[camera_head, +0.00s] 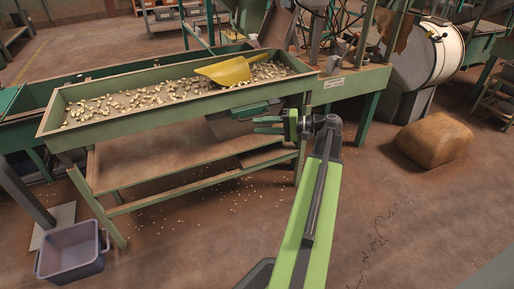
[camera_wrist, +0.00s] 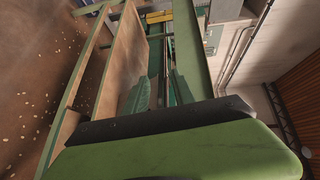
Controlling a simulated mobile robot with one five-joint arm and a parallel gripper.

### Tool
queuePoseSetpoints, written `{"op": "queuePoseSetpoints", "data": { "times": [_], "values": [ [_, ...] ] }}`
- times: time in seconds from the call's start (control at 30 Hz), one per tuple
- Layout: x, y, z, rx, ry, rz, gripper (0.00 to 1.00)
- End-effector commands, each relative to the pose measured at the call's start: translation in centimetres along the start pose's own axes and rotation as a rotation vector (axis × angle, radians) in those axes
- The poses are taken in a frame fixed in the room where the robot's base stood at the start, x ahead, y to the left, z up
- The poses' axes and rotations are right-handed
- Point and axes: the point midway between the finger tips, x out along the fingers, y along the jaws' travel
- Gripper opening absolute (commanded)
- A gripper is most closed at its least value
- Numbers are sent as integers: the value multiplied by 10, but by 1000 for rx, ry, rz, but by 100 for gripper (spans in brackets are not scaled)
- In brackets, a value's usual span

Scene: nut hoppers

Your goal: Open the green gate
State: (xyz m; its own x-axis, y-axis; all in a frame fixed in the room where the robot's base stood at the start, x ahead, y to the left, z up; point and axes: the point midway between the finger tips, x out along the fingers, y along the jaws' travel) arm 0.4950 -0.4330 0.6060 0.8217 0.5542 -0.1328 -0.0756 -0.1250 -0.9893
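In the wrist view my gripper (camera_wrist: 162,90) shows two teal fingers with a gap. I cannot pick out the gate for certain there, nor tell whether a finger touches it.
The long green trough (camera_head: 105,125) holds many nuts and a yellow scoop (camera_head: 230,71). A wooden shelf (camera_head: 160,160) lies below it. A purple-grey bin (camera_head: 70,258) stands at lower left, a brown sack (camera_head: 434,140) at right. Nuts are scattered on the floor.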

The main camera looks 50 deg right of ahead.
Motion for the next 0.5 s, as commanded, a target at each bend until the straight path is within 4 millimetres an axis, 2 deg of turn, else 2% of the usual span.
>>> {"op": "queuePoseSetpoints", "data": {
  "times": [0.03, 0.1, 0.2, 0.33, 0.5],
  "values": [
    [-31, 37, -9, -8, 55, -56, 31],
    [-70, 45, -15, -27, 114, -129, 31],
    [-110, 50, -18, -51, 173, -200, 31],
    [-134, 48, -19, -67, 207, -242, 31],
    [-135, 43, -19, -70, 210, -249, 31]
  ]
}}
